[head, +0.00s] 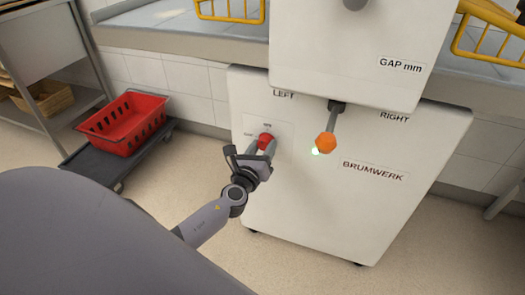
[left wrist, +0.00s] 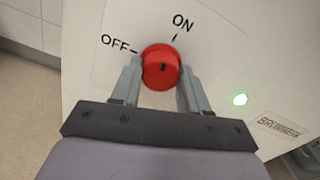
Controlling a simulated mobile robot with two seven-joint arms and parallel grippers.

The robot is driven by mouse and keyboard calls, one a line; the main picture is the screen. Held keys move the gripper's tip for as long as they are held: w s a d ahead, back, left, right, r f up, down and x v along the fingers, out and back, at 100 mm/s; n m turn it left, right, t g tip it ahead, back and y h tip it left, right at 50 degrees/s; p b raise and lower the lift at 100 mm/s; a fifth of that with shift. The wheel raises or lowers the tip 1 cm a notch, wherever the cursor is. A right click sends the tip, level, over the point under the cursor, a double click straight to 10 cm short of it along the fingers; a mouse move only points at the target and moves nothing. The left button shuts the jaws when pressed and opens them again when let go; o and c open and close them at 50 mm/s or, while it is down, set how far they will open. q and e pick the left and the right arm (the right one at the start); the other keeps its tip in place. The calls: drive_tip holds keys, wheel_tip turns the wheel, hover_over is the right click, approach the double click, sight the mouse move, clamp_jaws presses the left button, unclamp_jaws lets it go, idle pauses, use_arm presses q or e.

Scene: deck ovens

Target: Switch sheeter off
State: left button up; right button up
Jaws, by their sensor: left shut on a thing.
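The sheeter (head: 300,190) is a white cabinet marked BRUMWERK. Its red rotary knob (head: 265,141) is on the front at left, below the word LEFT. In the left wrist view the red knob (left wrist: 161,66) sits between printed OFF at left and ON at upper right. A small dark mark shows on its face; I cannot tell which label it points to. A green lamp (left wrist: 240,99) to its right is lit. My left gripper (head: 261,150) is shut on the red knob, with one finger on each side. My right gripper is not in view.
A lever with an orange knob (head: 326,142) hangs right of the red knob. A red crate (head: 123,122) sits on a low dark dolly (head: 103,160) at left. Yellow wire guards (head: 492,35) stand above. Open floor lies in front of the cabinet.

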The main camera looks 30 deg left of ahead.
use_arm(q)
drive_tip(key=n+b, duration=0.1)
drive_tip(key=n, duration=0.2)
drive_tip(key=shift+f, duration=0.1)
drive_tip(key=shift+n+b, duration=0.6)
drive_tip(key=shift+n, duration=0.3)
drive_tip(key=n+b, duration=0.1)
drive_tip(key=n, duration=0.2)
drive_tip(key=shift+d+n, duration=0.1)
drive_tip(key=shift+n, duration=0.2)
drive_tip(key=n+b, duration=0.1)
drive_tip(key=n, duration=0.2)
drive_tip(key=shift+r+n, duration=0.2)
drive_tip(key=shift+n, duration=1.5)
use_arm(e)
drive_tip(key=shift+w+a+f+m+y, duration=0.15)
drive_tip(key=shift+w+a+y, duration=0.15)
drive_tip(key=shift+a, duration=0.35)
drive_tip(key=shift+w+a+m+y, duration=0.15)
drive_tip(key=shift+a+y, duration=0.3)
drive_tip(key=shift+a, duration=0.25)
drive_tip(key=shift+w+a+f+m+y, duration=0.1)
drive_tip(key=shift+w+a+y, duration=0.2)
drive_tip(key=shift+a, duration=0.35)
use_arm(q)
drive_tip(key=o, duration=1)
drive_tip(key=shift+o, duration=0.2)
